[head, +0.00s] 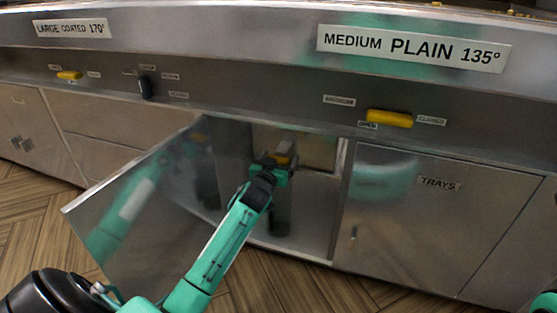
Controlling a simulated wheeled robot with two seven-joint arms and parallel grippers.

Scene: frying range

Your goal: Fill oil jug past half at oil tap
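My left arm reaches into an open cabinet under the range, and my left gripper (280,160) is at the upper part of the opening. A small grey and yellow fitting (285,150) shows right at the fingers; I cannot tell whether it is the oil tap or whether the fingers touch it. The fingers are too small and dark to tell open from shut. A dark upright shape (280,218) stands below the gripper; I cannot tell whether it is a jug or a reflection. No oil jug is clearly seen. My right gripper is out of view.
The cabinet door (130,215) stands open to the left of my arm. A closed door labelled TRAYS (405,215) is to the right. Yellow handles (390,119) and (69,75) and a black knob (146,87) are on the front panel. Wooden floor (300,293) lies below.

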